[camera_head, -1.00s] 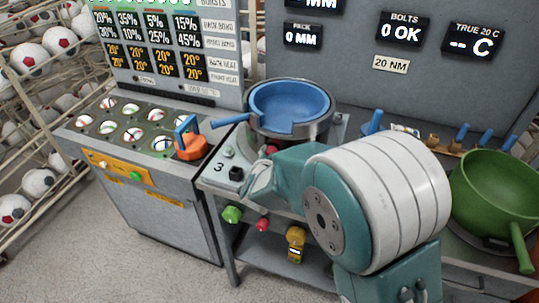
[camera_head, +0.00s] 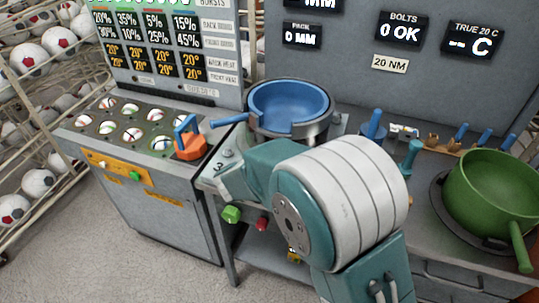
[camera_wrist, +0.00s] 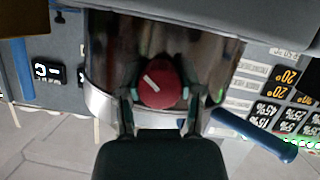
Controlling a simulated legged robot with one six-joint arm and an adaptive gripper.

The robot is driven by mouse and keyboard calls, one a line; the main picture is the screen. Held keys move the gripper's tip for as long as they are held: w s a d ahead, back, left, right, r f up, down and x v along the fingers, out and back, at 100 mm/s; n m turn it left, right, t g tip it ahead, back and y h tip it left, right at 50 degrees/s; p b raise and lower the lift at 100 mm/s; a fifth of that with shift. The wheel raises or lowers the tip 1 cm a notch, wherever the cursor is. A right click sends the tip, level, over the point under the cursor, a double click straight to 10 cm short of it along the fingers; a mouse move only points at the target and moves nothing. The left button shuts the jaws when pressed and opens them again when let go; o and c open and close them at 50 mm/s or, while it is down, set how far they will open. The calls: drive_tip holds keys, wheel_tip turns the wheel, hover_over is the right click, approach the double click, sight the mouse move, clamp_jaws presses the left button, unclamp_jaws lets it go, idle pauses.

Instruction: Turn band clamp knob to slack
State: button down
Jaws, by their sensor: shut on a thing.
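The red knob (camera_wrist: 161,84) sits between the two fingers of my gripper (camera_wrist: 157,93) in the wrist view. The fingers touch it on both sides, and a short white mark crosses its top at a slant. A grey metal band (camera_wrist: 100,103) curves beside it. In the head view the silver band (camera_head: 312,133) surrounds a blue bowl-shaped part (camera_head: 290,98) with an open slot at its front. My arm hides the knob and my gripper in this view.
A blue handle (camera_head: 229,120) juts left from the bowl; it also shows in the wrist view (camera_wrist: 253,137). An orange block with a blue lever (camera_head: 190,146) stands left. A green pot (camera_head: 492,190) sits right.

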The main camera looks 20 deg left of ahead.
drive_tip(key=n+h, duration=0.1)
drive_tip(key=n, duration=0.1)
drive_tip(key=shift+a+n+h, duration=0.15)
drive_tip(key=shift+n+h, duration=0.15)
drive_tip(key=shift+h, duration=0.1)
drive_tip(key=shift+n+t+h, duration=0.3)
drive_tip(key=shift+n+h, duration=0.4)
drive_tip(key=shift+n, duration=0.6)
drive_tip(key=shift+c, duration=1.3)
unclamp_jaws()
drive_tip(key=shift+a, duration=0.2)
drive_tip(key=shift+d, duration=0.1)
